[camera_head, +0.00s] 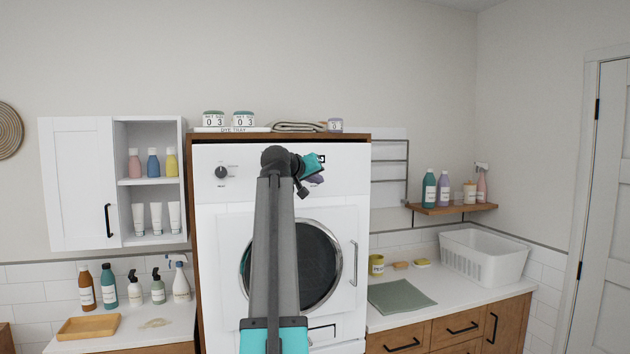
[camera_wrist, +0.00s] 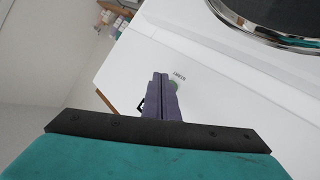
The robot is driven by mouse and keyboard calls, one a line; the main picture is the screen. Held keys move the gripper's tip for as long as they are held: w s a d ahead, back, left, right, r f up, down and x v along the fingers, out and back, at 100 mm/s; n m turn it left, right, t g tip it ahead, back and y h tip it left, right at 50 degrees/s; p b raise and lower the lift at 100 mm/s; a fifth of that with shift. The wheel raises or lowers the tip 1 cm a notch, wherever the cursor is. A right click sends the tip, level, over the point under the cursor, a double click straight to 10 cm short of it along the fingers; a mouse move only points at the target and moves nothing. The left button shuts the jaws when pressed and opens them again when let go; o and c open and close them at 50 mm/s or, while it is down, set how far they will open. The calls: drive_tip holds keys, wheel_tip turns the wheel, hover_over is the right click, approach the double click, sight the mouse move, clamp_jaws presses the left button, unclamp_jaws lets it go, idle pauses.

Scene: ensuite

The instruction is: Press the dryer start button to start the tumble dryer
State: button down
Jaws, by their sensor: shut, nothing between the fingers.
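The white tumble dryer (camera_head: 215,240) stands in a wooden surround in the head view. Its round door (camera_head: 318,265) is closed, and a dial (camera_head: 221,172) sits at the panel's upper left. My gripper (camera_head: 316,179) is in front of the panel's upper right, partly hiding it. In the wrist view my gripper (camera_wrist: 160,77) has its purple fingers shut with nothing between them. A small pale grey-green round button (camera_wrist: 175,86) with lettering above it shows just beside the fingertips, partly hidden by them. I cannot tell whether they touch it. The head view hides the button.
The dryer's door rim (camera_wrist: 262,35) is near the top right of the wrist view. A tray with jars (camera_head: 228,120) and folded cloth sits above the dryer. A wall cabinet (camera_head: 80,185) is to the left. A counter (camera_head: 455,290) with a white basket (camera_head: 485,258) is to the right.

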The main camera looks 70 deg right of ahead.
drive_tip(key=s+a, duration=0.2)
drive_tip(key=s+a+p, duration=0.1)
drive_tip(key=a, duration=0.1)
drive_tip(key=shift+s+a, duration=0.3)
drive_tip(key=shift+s, duration=0.1)
idle(1.0)
